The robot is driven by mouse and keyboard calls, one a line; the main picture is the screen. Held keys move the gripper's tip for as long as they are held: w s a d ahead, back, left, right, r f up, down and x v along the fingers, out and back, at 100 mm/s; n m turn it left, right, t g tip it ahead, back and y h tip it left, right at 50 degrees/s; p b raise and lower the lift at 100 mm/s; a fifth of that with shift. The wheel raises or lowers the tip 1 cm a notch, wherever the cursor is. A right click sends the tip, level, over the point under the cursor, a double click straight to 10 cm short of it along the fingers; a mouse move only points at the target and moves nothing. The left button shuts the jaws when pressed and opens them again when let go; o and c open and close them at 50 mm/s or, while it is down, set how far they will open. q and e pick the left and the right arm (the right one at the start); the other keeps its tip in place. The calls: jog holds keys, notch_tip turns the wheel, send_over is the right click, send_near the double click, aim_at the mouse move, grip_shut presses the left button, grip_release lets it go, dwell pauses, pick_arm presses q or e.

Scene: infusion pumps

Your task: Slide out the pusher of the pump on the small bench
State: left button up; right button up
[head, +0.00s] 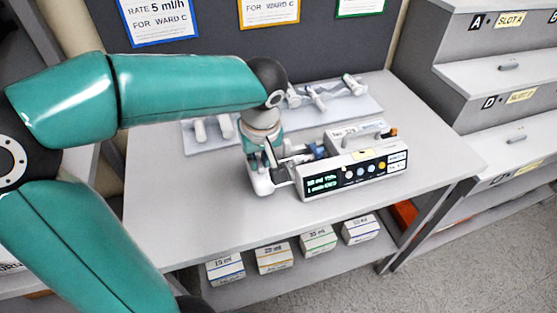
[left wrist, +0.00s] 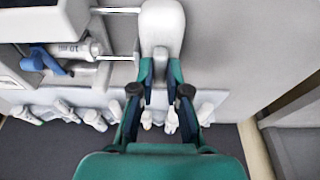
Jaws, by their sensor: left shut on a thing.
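The pump (head: 352,172) stands on the small bench (head: 215,218), its display and buttons facing front. Its pusher (head: 260,182) is a white rounded block off the pump's left end. In the left wrist view the pusher (left wrist: 162,28) stands apart from the pump body (left wrist: 40,20), joined by two metal rods. A syringe (left wrist: 78,50) with a blue clamp lies between the rods. My left gripper (head: 262,158) comes down from above onto the pusher. In the left wrist view my fingers (left wrist: 161,76) close on the pusher from both sides. My right gripper is out of view.
A pale tray (head: 368,108) with several syringes lies along the back of the bench, behind my gripper. Labelled boxes (head: 275,258) sit on the shelf below. A stepped slot rack (head: 500,70) stands at right. The bench front left is clear.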

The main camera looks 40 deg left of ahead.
pick_arm(q)
jog(key=shift+s+a+b, duration=0.2)
jog(key=shift+s+a, duration=0.2)
jog(key=shift+s, duration=0.35)
jog(key=shift+s+a+b, duration=0.15)
jog(key=shift+s+a, duration=0.2)
jog(key=shift+s, duration=0.35)
jog(key=shift+s+a, duration=0.15)
jog(key=shift+s, duration=0.1)
jog(key=o, duration=0.6)
jog(key=shift+r, duration=0.15)
jog(key=p+v, duration=0.1)
jog(key=v, duration=0.1)
jog(key=a+p+v, duration=0.1)
jog(key=p+v, duration=0.3)
jog(key=shift+w+a+r, duration=0.1)
jog(key=shift+w+r, duration=0.2)
jog(key=shift+r, duration=0.2)
